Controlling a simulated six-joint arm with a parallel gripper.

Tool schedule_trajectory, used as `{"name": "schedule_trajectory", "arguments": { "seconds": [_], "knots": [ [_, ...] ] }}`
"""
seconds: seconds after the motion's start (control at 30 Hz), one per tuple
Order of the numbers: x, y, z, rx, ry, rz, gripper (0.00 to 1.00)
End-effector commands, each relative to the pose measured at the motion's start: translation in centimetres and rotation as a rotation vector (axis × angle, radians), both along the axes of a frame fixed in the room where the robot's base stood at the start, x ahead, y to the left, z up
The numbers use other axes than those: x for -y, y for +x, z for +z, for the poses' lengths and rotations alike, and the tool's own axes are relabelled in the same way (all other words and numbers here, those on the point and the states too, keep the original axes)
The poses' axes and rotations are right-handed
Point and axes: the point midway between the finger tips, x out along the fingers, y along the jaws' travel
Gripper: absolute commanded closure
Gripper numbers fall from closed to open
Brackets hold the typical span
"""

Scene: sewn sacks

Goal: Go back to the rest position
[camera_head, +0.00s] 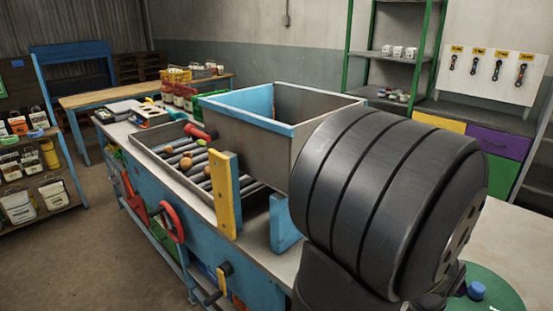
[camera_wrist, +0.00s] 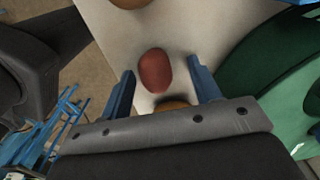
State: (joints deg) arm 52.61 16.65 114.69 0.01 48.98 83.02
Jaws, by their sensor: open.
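My gripper (camera_wrist: 161,67) shows in the wrist view with its two blue fingers spread apart. No object is clamped between them. A rounded dark red thing (camera_wrist: 154,71) shows in the gap on the pale surface, apart from both fingers. A brown-orange rounded thing (camera_wrist: 171,104) lies partly hidden behind the gripper's grey bar. Another brownish thing is cut off at the top edge of that view. In the head view my large dark arm link fills the right middle, and the gripper is not visible there.
A grey bin with a blue rim (camera_head: 250,122) stands on the bench beside my arm. A roller tray (camera_head: 168,158) with round brown items lies left of it. A yellow post (camera_head: 226,195) rises at the front. A green round surface (camera_head: 497,292) is at lower right.

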Motion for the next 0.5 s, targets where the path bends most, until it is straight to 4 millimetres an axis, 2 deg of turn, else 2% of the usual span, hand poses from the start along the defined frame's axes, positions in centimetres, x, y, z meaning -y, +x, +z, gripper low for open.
{"name": "schedule_trajectory", "arguments": {
  "seconds": [0.03,0.13,0.5],
  "knots": [
    [0.2,0.2,1.0,0.007,-0.009,0.000,0.43],
    [0.2,0.1,1.9,0.006,-0.007,0.000,0.43],
    [0.1,0.1,2.5,0.004,-0.006,0.000,0.43]
  ]
}}
